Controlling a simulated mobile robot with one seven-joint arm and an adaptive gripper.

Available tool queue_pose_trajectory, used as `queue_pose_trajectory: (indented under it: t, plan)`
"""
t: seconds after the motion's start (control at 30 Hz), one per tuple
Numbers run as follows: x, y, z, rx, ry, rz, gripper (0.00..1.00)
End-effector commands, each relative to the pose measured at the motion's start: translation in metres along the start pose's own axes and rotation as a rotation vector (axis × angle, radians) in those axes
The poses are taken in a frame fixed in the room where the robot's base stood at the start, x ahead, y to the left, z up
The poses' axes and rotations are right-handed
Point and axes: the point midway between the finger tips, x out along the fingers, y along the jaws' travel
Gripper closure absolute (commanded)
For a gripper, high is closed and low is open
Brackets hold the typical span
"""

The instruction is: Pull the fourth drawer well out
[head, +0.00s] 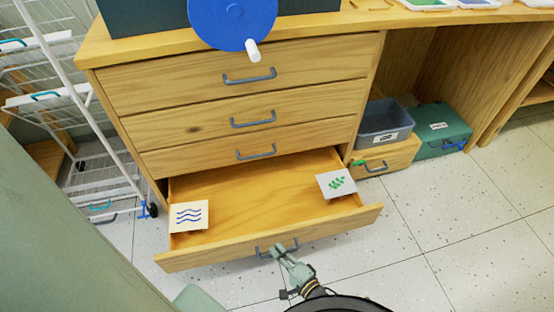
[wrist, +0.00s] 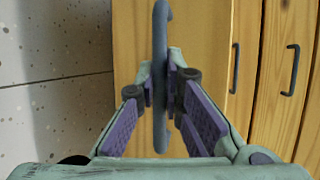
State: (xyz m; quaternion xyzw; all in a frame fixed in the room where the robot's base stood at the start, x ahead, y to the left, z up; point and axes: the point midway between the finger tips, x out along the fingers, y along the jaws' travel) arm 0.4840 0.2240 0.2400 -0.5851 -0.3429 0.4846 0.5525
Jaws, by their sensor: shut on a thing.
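The fourth drawer (head: 252,214) is the lowest of the wooden drawer unit and stands well out of it, its inside showing. Its grey-blue handle (head: 277,248) is on the front board, and in the wrist view the handle (wrist: 160,40) runs upright between the fingers. My gripper (head: 279,252) is shut on this handle; in the wrist view its purple-padded fingers (wrist: 160,90) are on both sides of the bar. A card with blue waves (head: 189,216) and a card with green marks (head: 336,183) lie in the drawer.
Three drawers above, such as the top drawer (head: 235,75), are shut. A white wire rack (head: 85,130) stands at left. A grey bin (head: 384,125) and a green case (head: 440,130) are at right. Speckled floor (head: 400,240) in front is clear.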

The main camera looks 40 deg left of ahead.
Motion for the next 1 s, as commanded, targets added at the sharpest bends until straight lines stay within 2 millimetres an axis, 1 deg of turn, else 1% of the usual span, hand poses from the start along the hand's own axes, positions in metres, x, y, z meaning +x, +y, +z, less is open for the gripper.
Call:
queue_pose_trajectory:
  t: [0.03, 0.2, 0.57, 0.6, 0.7, 1.0]
  plan:
    - [-0.0033, 0.0002, -0.0004, -0.002, 0.002, 0.002, 1.0]
    - [-0.0072, 0.0016, 0.0012, -0.002, 0.002, 0.002, 1.0]
    - [-0.0078, 0.0019, 0.001, -0.002, 0.003, 0.002, 1.0]
    - [-0.0078, 0.0019, 0.001, -0.002, 0.003, 0.002, 0.89]
    - [-0.0076, 0.0019, 0.0013, -0.001, 0.002, 0.001, 0.82]
    - [-0.0079, 0.0017, 0.0021, 0.0, 0.001, 0.001, 0.82]
